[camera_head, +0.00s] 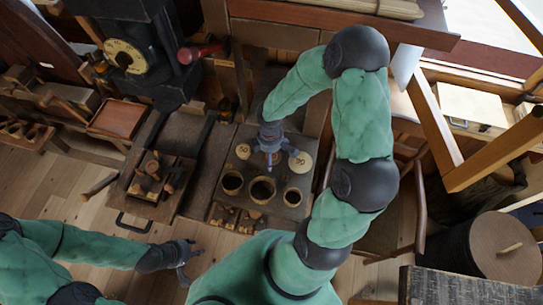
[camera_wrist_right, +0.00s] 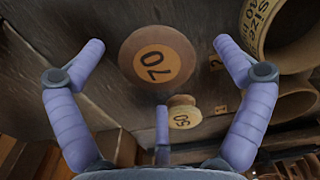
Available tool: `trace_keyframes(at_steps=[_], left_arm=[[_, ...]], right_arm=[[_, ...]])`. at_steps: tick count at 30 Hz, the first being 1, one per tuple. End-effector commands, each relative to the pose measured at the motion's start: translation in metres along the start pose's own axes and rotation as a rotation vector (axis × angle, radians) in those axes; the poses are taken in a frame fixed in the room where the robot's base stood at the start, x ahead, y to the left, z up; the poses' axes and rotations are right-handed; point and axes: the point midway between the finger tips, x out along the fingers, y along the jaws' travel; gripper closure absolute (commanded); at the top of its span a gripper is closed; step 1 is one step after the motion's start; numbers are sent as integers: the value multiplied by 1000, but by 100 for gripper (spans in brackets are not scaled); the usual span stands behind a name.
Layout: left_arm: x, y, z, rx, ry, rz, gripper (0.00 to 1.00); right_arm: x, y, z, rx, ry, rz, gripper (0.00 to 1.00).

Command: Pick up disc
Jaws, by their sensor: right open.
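A round disc with an orange face marked 70 (camera_wrist_right: 157,62) lies between the spread fingers of my right gripper (camera_wrist_right: 159,66) in the right wrist view, with no finger seen closed on it. In the head view my right gripper (camera_head: 270,150) hangs over this disc and partly hides it. A disc marked 50 (camera_wrist_right: 183,117) shows beyond the far finger; in the head view it is left of the gripper (camera_head: 244,151). A disc marked 90 (camera_head: 303,162) is to the right. My left gripper (camera_head: 185,262) is empty, its fingers apart, at the lower left.
Three round dark-mouthed cups (camera_head: 262,190) stand in a row just in front of the discs. Small wooden pieces (camera_head: 236,219) lie before them. A tray of wooden pieces (camera_head: 155,178) is to the left. A dark machine with a dial (camera_head: 125,56) stands at the upper left.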

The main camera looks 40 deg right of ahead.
Motion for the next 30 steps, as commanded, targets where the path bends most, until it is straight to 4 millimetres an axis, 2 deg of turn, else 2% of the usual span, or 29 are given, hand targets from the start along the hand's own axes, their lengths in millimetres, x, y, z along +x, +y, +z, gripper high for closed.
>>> trace_keyframes(at_steps=[9,13,15,30], left_arm=[[1,0,0,0,0,0,60],[1,0,0,0,0,0,60],[1,0,0,0,0,0,60],[-3,1,0,0,0,0,60]], right_arm=[[0,0,0,0,0,0,0],[0,0,0,0,0,0,36],[1,0,0,0,0,0,44],[-2,0,0,0,0,-1,45]])
